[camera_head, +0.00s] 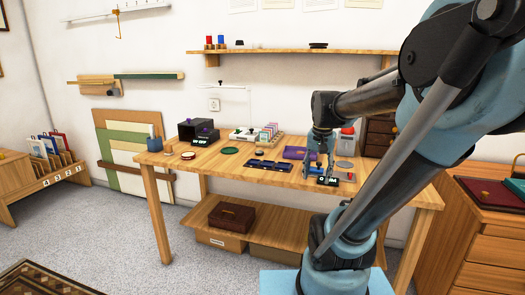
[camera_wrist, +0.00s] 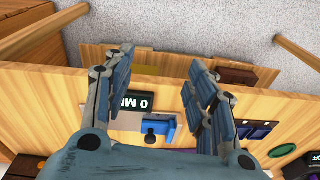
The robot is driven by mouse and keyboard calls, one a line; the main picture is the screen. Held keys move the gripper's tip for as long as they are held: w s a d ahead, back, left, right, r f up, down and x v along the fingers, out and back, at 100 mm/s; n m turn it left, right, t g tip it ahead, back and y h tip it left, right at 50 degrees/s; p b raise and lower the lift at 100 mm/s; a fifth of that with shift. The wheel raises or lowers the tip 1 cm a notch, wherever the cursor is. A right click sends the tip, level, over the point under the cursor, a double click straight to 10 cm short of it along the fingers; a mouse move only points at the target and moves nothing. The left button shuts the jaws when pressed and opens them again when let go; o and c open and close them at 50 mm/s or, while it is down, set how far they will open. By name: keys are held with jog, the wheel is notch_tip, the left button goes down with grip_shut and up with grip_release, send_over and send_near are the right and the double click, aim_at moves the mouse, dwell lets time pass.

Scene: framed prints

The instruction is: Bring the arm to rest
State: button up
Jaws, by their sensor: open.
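My gripper (camera_head: 319,165) hangs over the right part of the wooden table (camera_head: 225,164) in the head view. In the wrist view my gripper (camera_wrist: 160,85) shows its two fingers wide apart with nothing between them. Below and between the fingers lies a small device with a dark display (camera_wrist: 147,104) and a blue part (camera_wrist: 160,122). The same display (camera_head: 327,181) shows near the table's front edge in the head view. I cannot tell the exact gap between the fingers and the device.
A dark blue tray (camera_head: 268,165), a purple item (camera_head: 296,153) and a black box (camera_head: 195,131) stand on the table. A wall shelf (camera_head: 290,52) is above. A cabinet (camera_head: 480,235) stands at right. Grey floor (camera_head: 110,235) is open at front left.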

jog(key=s+f+n, duration=0.4)
jog(key=s+f, duration=0.6)
jog(key=s, duration=0.1)
jog(key=shift+n+t, duration=0.4)
jog(key=shift+f, duration=0.1)
jog(key=shift+w+f, duration=0.2)
jog(key=shift+w, duration=0.25)
